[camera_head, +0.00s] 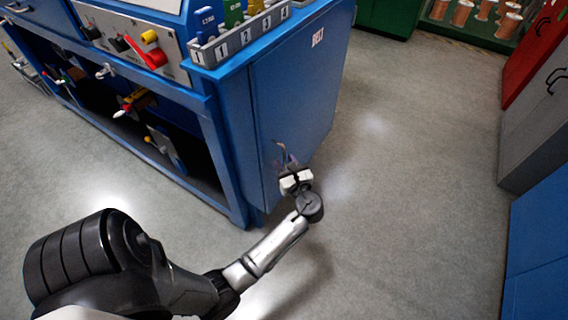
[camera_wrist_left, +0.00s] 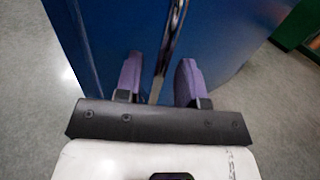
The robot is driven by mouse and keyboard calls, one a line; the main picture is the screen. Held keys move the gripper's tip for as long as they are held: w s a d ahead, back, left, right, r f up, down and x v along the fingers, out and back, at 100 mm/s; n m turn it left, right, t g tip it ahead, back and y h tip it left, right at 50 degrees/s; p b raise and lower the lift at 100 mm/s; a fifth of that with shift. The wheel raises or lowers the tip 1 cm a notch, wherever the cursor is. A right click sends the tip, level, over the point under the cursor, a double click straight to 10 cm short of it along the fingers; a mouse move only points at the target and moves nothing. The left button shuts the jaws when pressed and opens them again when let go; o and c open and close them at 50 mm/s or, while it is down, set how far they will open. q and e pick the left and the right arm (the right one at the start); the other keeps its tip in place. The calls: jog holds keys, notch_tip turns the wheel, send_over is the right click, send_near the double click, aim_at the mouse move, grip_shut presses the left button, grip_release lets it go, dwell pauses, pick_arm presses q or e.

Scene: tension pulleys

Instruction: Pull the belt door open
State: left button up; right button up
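In the left wrist view, the purple fingers of the gripper (camera_wrist_left: 158,82) stand apart. The handle bar (camera_wrist_left: 173,42) runs down between them against the blue door (camera_wrist_left: 215,40), with gaps on both sides. My right gripper is in neither view.
The blue workbench (camera_head: 232,150) has a grey tray (camera_head: 235,45) with numbered slots on top, and a panel with a red lever (camera_head: 150,56). Its open shelves hold several parts. Grey floor (camera_head: 400,170) is clear right of the door. Cabinets (camera_head: 540,130) stand at the far right.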

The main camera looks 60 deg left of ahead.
pick_arm(q)
jog(key=shift+a, duration=0.65)
grip_shut()
